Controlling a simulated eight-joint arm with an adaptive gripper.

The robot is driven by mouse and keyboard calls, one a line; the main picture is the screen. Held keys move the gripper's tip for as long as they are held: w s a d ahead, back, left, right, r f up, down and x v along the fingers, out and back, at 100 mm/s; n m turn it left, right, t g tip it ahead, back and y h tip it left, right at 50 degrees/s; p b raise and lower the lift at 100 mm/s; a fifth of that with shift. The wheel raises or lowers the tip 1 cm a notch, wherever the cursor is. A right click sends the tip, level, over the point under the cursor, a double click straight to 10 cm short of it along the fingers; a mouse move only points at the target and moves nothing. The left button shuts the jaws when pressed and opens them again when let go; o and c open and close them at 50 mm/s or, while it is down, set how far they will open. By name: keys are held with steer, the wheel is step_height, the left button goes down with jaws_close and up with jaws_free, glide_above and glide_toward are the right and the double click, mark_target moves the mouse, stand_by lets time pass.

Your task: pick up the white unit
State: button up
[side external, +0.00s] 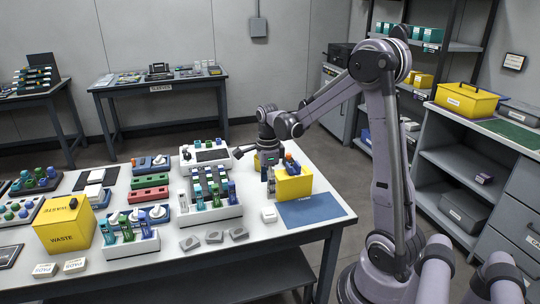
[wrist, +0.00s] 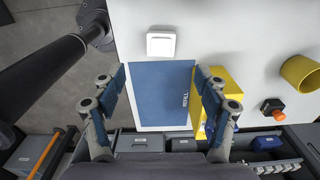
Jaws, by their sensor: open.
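The white unit is a small white square block (side external: 269,215) lying flat on the white bench, beside the blue mat (side external: 312,210). In the wrist view the white unit (wrist: 161,44) shows near the top, just beyond the far edge of the mat (wrist: 160,92). My gripper (wrist: 160,80) is open and empty, with its fingertips on either side of the mat and the unit ahead of them. In the side view my gripper (side external: 269,174) hangs low behind the unit, beside a yellow box, and is partly hidden.
The yellow box (side external: 293,184) stands close to my gripper; it also shows beside the right finger (wrist: 228,85). Racks of coloured bottles (side external: 213,200), grey blocks (side external: 214,237) and a yellow waste bin (side external: 65,226) stand to the left. Bench around the unit is clear.

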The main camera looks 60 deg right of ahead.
mark_target(267, 210)
steer(key=shift+w+f, duration=0.15)
steer(key=shift+f, duration=5.35)
steer(key=c, duration=1.2)
